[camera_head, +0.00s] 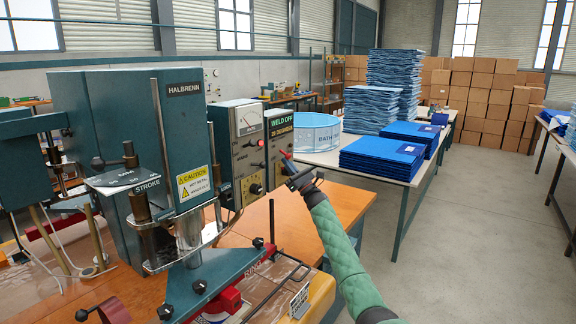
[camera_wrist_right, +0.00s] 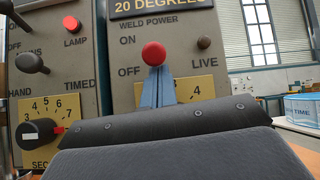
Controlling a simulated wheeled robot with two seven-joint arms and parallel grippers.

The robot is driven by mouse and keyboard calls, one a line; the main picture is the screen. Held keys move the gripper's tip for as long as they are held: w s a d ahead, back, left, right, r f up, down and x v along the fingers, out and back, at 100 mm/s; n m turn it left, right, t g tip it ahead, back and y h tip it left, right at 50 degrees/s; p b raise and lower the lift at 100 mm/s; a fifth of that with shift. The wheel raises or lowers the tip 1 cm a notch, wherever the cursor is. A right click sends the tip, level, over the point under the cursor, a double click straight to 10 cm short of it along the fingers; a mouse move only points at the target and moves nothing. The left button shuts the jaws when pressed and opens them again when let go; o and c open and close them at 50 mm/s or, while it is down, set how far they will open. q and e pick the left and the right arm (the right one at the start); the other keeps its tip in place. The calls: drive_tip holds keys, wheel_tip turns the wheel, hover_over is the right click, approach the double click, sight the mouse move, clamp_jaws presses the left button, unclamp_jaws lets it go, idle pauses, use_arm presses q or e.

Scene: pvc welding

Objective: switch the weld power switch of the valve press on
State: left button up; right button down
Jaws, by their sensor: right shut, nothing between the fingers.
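The weld power switch (camera_wrist_right: 153,54) has a red ball knob on a grey panel, with ON above left and OFF below left. In the head view its red knob (camera_head: 284,153) stands out from the control box of the valve press (camera_head: 180,100). My right gripper (camera_head: 293,168) is shut and empty, close to the knob. In the right wrist view its bluish fingers (camera_wrist_right: 158,88) are just below the ball and overlap the lever; I cannot tell whether they touch. My left gripper is not in view.
Left of the switch are a red LAMP knob (camera_wrist_right: 71,23) and a black timer dial (camera_wrist_right: 40,131). The orange bench (camera_head: 345,203) lies below the box. A table with blue stacks (camera_head: 382,158) stands to the right. The floor on the right is open.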

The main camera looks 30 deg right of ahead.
drive_tip(key=shift+s+d+r, duration=0.1)
drive_tip(key=shift+s+g, duration=0.1)
drive_tip(key=shift+g, duration=0.3)
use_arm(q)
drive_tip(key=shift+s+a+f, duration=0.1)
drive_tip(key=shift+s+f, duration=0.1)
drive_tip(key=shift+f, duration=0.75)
use_arm(e)
drive_tip(key=shift+r, duration=0.1)
